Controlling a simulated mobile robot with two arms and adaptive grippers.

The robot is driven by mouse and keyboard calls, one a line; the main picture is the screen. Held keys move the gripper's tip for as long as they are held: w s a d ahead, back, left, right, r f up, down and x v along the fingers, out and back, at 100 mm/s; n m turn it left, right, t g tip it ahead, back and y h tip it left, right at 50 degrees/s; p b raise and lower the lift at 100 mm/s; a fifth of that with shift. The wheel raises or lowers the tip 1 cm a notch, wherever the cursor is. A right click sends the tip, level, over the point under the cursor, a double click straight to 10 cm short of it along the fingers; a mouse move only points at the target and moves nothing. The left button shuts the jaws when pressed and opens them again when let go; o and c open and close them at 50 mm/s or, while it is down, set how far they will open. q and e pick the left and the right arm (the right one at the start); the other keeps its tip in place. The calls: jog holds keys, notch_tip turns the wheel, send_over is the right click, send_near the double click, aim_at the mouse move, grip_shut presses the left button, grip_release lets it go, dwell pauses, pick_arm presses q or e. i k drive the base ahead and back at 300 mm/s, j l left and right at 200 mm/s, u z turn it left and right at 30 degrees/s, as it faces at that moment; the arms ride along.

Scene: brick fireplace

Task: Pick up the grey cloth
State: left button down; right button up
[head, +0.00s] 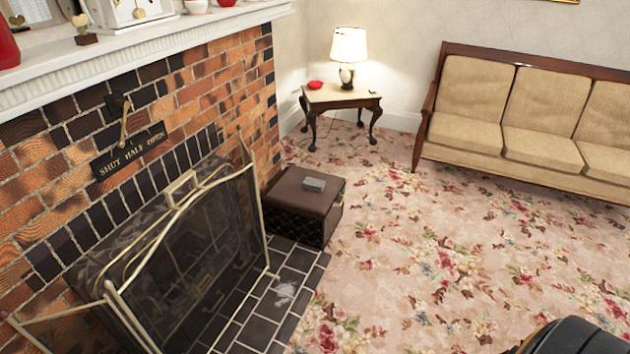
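A small crumpled grey-white patch (284,293), which looks like the grey cloth, lies on the dark hearth tiles (262,333) in front of the fireplace screen, near the carpet edge. A small grey block-shaped thing (314,184) rests on top of the brown box (305,208); I cannot tell what it is. Neither of my grippers shows in the head view. A dark rounded part at the bottom right corner appears to be mine.
The metal-framed fireplace screen (185,262) stands left of the cloth. The brown box stands behind it at the hearth's far end. A side table (340,97) with a lamp (348,50) and a beige sofa (530,110) stand farther back. The floral carpet (430,260) is clear.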

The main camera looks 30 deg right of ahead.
aim_at(312, 184)
jog(key=i+l, duration=1.75)
jog(key=l+z, duration=0.05)
jog(key=l, duration=0.05)
